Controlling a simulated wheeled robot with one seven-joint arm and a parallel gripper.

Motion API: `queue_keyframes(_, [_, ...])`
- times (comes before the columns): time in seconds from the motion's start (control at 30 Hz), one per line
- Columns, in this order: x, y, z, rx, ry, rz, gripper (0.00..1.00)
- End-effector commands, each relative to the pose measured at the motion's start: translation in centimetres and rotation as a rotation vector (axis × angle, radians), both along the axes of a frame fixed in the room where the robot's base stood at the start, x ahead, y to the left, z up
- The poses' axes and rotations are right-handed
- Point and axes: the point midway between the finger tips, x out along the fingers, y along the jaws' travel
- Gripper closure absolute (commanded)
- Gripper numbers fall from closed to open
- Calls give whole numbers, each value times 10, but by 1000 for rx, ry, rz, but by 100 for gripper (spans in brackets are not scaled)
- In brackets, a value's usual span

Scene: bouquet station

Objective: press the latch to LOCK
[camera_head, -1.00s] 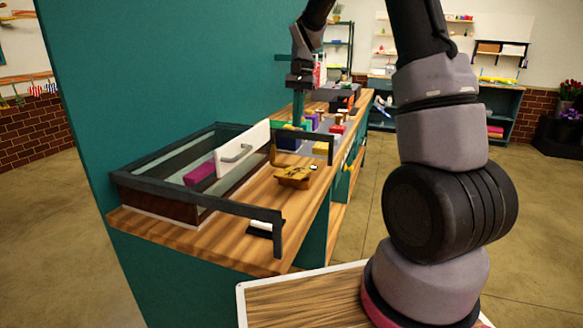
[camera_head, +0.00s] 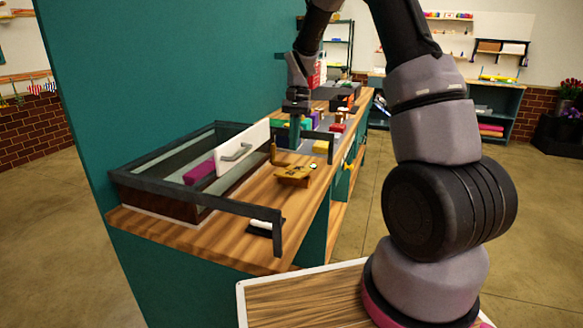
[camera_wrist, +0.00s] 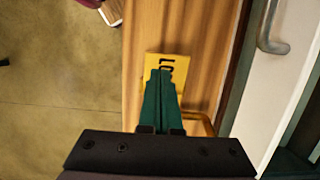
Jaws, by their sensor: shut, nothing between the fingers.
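The brass-yellow latch (camera_head: 293,173) sits on the wooden counter beside the white drawer front, with a small upright piece at its left. In the wrist view, a yellow plate (camera_wrist: 153,60) with dark letters, partly covered by my fingers, lies on the wood, and a curved yellow bar (camera_wrist: 206,124) shows to the right of my fingers. My gripper (camera_head: 295,138) points down above the counter, behind the latch in the head view. Its green fingers (camera_wrist: 164,74) are shut together with nothing between them. I cannot tell whether the fingertips touch the plate.
A glass-topped box with a white front panel (camera_head: 258,134) and grey handle (camera_head: 236,152) stands left of the latch; a magenta block (camera_head: 199,171) is inside. A dark frame bar (camera_head: 235,207) runs along the near side. Several coloured blocks lie farther along the counter.

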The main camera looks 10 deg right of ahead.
Motion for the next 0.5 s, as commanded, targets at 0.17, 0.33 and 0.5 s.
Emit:
queue_keyframes(0.17, [-9,5,-38,-1,4,2,100])
queue_keyframes(0.33, [-13,9,-63,0,0,2,100])
queue_keyframes(0.5, [-16,11,-76,1,1,1,100])
